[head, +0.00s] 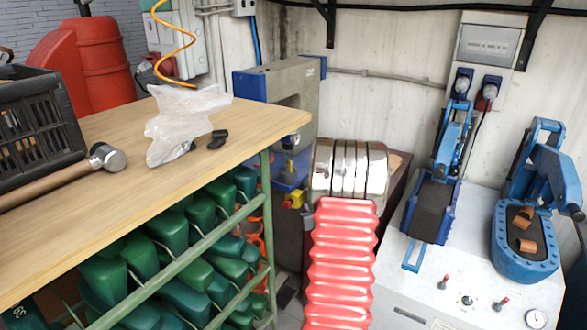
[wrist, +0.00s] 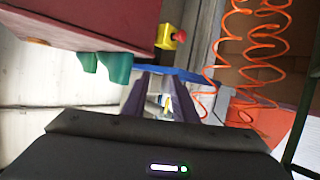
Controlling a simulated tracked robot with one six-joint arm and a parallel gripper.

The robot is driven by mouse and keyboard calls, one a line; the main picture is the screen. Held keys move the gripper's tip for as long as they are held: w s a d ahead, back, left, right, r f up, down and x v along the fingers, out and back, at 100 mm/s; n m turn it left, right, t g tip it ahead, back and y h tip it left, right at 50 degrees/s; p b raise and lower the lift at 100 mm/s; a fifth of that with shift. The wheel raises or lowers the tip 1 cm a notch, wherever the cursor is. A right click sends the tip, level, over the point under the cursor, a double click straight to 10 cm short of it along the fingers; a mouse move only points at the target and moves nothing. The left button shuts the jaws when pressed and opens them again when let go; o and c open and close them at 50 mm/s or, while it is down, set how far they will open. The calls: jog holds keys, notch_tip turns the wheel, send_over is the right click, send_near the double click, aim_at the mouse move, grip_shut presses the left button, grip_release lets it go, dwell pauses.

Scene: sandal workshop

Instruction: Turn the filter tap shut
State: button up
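In the head view, a small filter unit (head: 290,150) with a dark top sits beside the grey machine post, behind the bench end. A tap handle on it is too small to make out. My gripper (wrist: 165,105) shows in the wrist view with its two dark fingers apart. Between and beyond the fingers is a small pale and blue part with a yellow spot; I cannot tell whether it is the tap, or whether the fingers touch it. My gripper cannot be made out in the head view.
A yellow box with a red button (wrist: 172,38) is close to the fingers; orange coiled hose (wrist: 255,60) hangs at right. A wooden bench (head: 100,190) with green lasts (head: 180,260) below stands left. A white machine (head: 430,280) with blue clamps stands right.

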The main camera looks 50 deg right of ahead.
aim_at(291, 165)
jog(key=w+r+n+t, duration=0.1)
jog(key=w+r+t, duration=0.2)
jog(key=r, duration=0.4)
jog(key=shift+w+r+t+h, duration=0.2)
jog(key=shift+r+t+h, duration=0.15)
jog(key=shift+t, duration=0.55)
jog(key=shift+w, duration=0.1)
jog(key=shift+x, duration=6.8)
grip_shut()
